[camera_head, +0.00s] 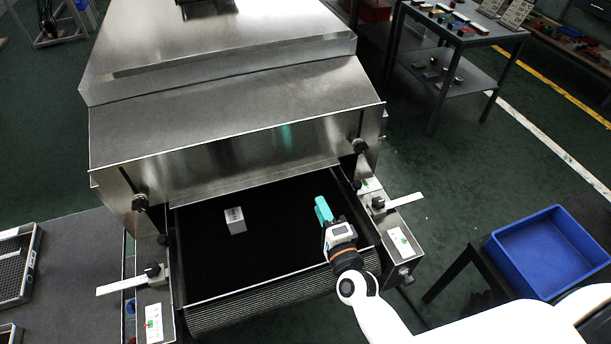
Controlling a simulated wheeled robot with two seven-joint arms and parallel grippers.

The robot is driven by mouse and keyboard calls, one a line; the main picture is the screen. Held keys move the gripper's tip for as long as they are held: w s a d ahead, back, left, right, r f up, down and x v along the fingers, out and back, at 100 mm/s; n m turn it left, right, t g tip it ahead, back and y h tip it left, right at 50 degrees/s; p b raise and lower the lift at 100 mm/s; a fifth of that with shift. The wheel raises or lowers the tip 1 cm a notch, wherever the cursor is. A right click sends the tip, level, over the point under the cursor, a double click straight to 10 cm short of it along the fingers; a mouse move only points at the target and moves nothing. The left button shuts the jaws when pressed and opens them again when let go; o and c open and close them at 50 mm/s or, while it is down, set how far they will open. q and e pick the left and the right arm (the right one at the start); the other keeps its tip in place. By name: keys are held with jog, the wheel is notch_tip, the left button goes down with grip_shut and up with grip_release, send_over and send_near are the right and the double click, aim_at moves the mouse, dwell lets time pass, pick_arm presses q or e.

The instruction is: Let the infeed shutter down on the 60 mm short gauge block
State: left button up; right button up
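The infeed shutter (240,160) is a wide steel plate across the front of the dryer hood, with a dark knob at its left end (140,202) and another at its right end (359,146). A small silver gauge block (235,221) with dark marking on it stands on the black belt (270,260), in front of the shutter and apart from it. My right gripper (323,211), with teal fingers, is over the right part of the belt, to the right of the block. Its fingers look close together, but their gap cannot be made out. My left gripper is out of view.
Guide rods with clamps stand at the left (152,272) and right (379,204) of the belt. A blue bin (549,252) is at the right. A table (465,38) with small items is at the back right. A grey bench (75,265) is at the left.

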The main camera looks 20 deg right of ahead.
jog(key=w+p, duration=0.1)
jog(key=w, duration=0.9)
jog(key=shift+w+a, duration=0.2)
jog(key=shift+w, duration=0.2)
jog(key=shift+c, duration=0.5)
grip_shut()
